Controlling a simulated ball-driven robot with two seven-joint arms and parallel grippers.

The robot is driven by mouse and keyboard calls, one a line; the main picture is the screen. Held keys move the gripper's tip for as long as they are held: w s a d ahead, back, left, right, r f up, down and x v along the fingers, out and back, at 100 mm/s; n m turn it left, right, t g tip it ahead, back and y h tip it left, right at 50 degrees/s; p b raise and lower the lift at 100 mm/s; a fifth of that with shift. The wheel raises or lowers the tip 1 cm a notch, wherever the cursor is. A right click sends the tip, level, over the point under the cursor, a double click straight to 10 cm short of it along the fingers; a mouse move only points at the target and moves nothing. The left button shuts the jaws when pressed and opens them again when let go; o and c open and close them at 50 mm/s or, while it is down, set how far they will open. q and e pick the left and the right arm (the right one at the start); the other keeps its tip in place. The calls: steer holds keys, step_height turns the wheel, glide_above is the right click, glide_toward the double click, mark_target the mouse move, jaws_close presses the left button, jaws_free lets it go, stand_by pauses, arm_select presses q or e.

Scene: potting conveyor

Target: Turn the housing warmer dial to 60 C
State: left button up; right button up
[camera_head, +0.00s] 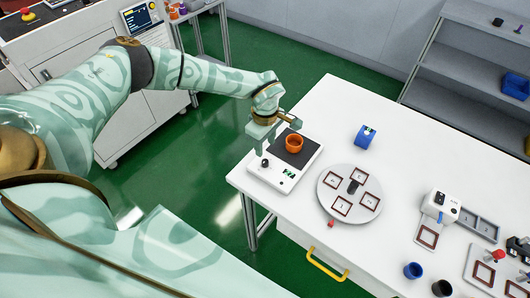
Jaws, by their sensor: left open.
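The housing warmer (309,164) is a white box with a dark top plate near the left corner of the white table. An orange ring-shaped housing (294,143) sits on its plate. A small black dial (265,162) shows at the left of the warmer's front panel, beside a small greenish display (289,172). The dial's pointer and the display reading are too small to tell. My left gripper (267,148) is open, fingers pointing down, just above the dial. Whether a finger touches the dial cannot be told. My right gripper is not in view.
A round grey turntable (350,211) with several square frames lies right of the warmer. A blue roll-shaped part (364,137) stands behind it. A white device (440,206), cups and fixtures fill the right side. A yellow drawer handle (326,266) sticks out at the front.

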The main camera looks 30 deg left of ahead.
arm_select(q)
step_height(320, 180, up, 9)
steer(key=shift+p, duration=0.35)
steer(key=shift+f, duration=0.1)
